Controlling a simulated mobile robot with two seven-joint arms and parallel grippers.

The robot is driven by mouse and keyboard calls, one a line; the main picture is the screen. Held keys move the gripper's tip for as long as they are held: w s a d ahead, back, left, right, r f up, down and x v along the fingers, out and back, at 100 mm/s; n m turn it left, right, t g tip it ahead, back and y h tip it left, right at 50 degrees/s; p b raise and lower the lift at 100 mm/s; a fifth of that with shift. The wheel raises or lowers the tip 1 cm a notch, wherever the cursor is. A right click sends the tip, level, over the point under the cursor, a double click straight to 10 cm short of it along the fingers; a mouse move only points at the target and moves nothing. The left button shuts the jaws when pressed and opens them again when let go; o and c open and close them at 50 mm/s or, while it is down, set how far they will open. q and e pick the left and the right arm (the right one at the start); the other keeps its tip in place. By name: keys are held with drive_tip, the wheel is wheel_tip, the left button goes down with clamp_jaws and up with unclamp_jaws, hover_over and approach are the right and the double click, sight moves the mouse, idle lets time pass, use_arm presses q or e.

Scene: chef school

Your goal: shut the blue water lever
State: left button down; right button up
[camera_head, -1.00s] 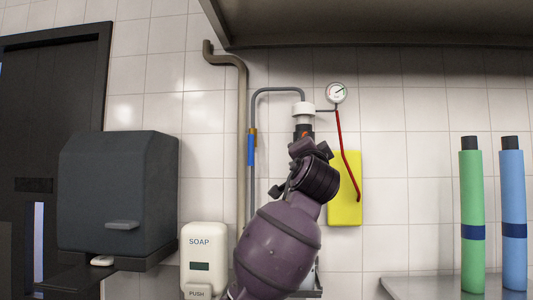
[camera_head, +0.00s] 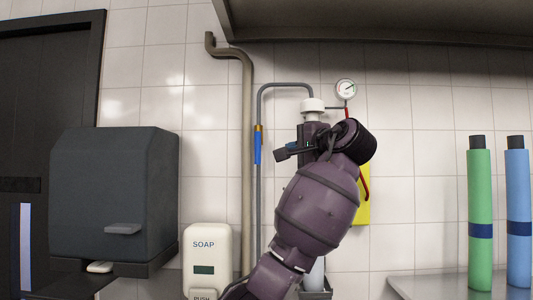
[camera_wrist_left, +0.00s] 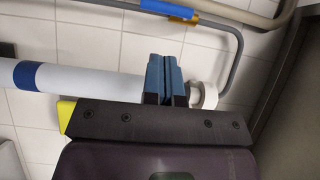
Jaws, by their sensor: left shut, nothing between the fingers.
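The blue lever (camera_head: 258,144) lies along the thin grey pipe left of the white-capped filter, just under a brass-coloured fitting. It also shows at the top of the left wrist view (camera_wrist_left: 168,9), lengthwise along the pipe. My left gripper (camera_head: 281,154) is in front of the filter, its fingers pointing left toward the lever, with a small gap in the picture between tips and lever. In the left wrist view its blue fingertips (camera_wrist_left: 163,72) are together with nothing between them, over the filter. My left arm hides most of the filter. My right gripper is not in view.
A pressure gauge (camera_head: 346,89) and red hose (camera_head: 364,187) are right of the filter, by a yellow panel (camera_head: 363,209). A thick beige pipe (camera_head: 246,190) runs left of the lever. A soap dispenser (camera_head: 206,252) and dark box (camera_head: 112,195) are farther left. A shelf (camera_head: 400,22) overhangs.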

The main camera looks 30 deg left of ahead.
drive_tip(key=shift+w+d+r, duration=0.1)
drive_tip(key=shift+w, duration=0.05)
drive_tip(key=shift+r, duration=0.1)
use_arm(q)
drive_tip(key=p, duration=0.4)
approach(259, 153)
drive_tip(key=x, duration=0.6)
drive_tip(key=shift+w+a+r, duration=0.1)
drive_tip(key=shift+a+r, duration=0.05)
drive_tip(key=shift+w+a, duration=0.25)
drive_tip(key=shift+a, duration=0.3)
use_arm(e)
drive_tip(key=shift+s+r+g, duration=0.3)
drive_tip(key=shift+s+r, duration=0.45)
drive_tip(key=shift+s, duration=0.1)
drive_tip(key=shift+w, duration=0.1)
